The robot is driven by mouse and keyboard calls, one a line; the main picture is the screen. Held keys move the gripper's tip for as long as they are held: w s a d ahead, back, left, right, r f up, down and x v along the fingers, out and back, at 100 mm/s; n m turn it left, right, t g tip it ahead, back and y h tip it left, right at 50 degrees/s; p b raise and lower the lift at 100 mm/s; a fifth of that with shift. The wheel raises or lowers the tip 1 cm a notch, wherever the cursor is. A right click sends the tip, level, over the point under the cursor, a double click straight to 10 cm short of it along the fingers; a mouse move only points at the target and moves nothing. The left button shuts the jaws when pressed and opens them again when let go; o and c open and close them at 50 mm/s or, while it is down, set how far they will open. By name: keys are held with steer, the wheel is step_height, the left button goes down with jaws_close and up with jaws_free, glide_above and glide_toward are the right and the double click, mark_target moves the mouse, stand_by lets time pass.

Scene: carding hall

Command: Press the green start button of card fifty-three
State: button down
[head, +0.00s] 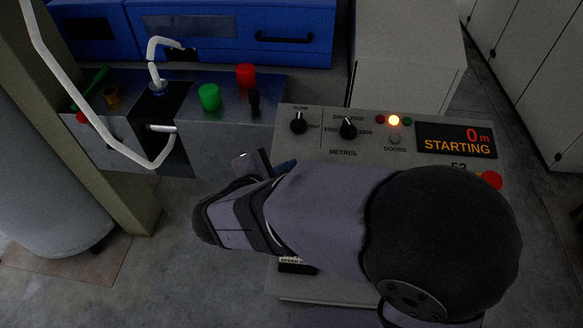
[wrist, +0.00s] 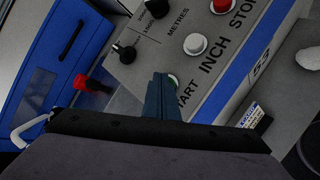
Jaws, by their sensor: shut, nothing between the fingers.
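The card's control panel (head: 300,150) is marked 53, and its display (head: 456,140) reads 0 m and STARTING. In the wrist view my gripper (wrist: 163,82) is shut and empty, with its tips at the green start button (wrist: 174,80). Only a pale greenish edge of that button shows beside the fingers; the rest is hidden. The START label is partly covered. I cannot tell if the tips touch the button. In the head view my arm hides the buttons, and only a bit of bluish finger (head: 285,166) shows.
The white INCH button (wrist: 195,44) and red STOP button (wrist: 220,5) sit in the same row. A red mushroom button (head: 490,180) is at the panel's right. Black knobs (head: 348,128) stand up from the panel.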

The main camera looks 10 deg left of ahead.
steer(key=shift+s+r+p, duration=0.2)
steer(key=shift+r+p, duration=0.5)
steer(key=shift+r, duration=0.15)
steer(key=r+p, duration=0.2)
steer(key=s+r+p, duration=0.1)
steer(key=r+p, duration=0.1)
steer(key=r, duration=0.1)
steer(key=shift+s, duration=0.15)
stand_by(0.3)
steer(key=shift+f, duration=0.1)
stand_by(0.6)
